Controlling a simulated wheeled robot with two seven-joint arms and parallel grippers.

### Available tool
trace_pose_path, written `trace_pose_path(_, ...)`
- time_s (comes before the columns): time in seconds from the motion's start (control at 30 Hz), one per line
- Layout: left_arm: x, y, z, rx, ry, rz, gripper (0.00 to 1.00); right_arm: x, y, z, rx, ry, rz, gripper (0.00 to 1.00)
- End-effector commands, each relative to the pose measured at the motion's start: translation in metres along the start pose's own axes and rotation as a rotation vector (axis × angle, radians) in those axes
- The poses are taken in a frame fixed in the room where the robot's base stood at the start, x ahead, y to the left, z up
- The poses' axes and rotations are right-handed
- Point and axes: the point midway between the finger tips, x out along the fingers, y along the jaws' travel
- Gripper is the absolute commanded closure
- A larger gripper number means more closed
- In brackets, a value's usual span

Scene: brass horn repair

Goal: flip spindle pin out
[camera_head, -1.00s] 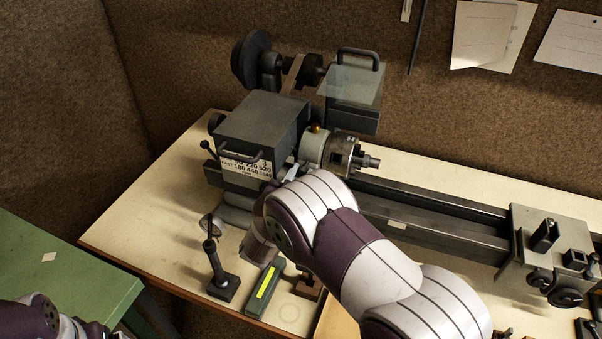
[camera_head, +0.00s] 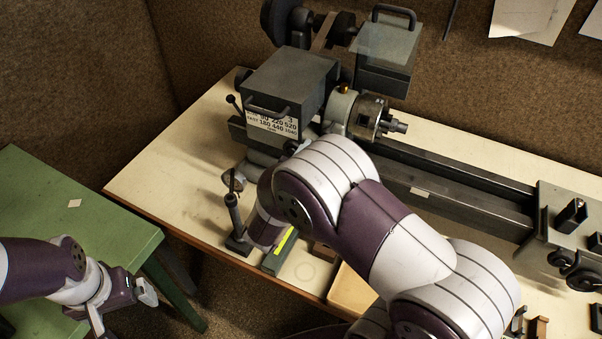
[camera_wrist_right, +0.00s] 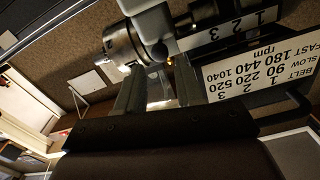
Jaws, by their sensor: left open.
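The lathe headstock (camera_head: 290,90) stands on the bench with its chuck (camera_head: 369,117) facing right. A small brass-coloured knob (camera_head: 345,89) sits on top beside the chuck; I cannot tell whether this is the spindle pin. My right arm reaches across the headstock's front and hides its own gripper in the head view. In the right wrist view, my right gripper (camera_wrist_right: 157,88) has its two fingers apart near the spindle housing, just below the chuck (camera_wrist_right: 122,45). Pale grey parts show between the fingers; contact is unclear. My left gripper (camera_head: 122,308) is open and empty, low at left.
A green table (camera_head: 70,215) stands at the left. An upright lever tool (camera_head: 235,215) and a green bar with a yellow label (camera_head: 280,250) are close to my right wrist. The bench's left end is clear.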

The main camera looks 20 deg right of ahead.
Motion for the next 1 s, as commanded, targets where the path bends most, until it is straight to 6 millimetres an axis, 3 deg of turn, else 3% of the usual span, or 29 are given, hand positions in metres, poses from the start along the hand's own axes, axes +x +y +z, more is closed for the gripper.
trace_pose_path(0.2, 0.014, 0.000, 0.002, 0.000, 0.000, 0.000, 0.02, -0.051, -0.001, 0.003, 0.001, 0.000, -0.006, 0.63)
trace_pose_path(0.4, 0.018, 0.000, 0.002, 0.000, 0.000, 0.000, 0.02, -0.076, 0.000, 0.001, 0.000, 0.001, -0.002, 0.63)
trace_pose_path(0.9, 0.017, 0.000, 0.002, 0.000, 0.000, 0.000, 0.02, -0.078, 0.000, 0.000, 0.000, 0.000, -0.001, 0.63)
trace_pose_path(1.0, 0.017, 0.000, 0.002, 0.000, 0.000, 0.000, 0.02, -0.071, -0.011, 0.004, 0.012, -0.062, -0.045, 0.63)
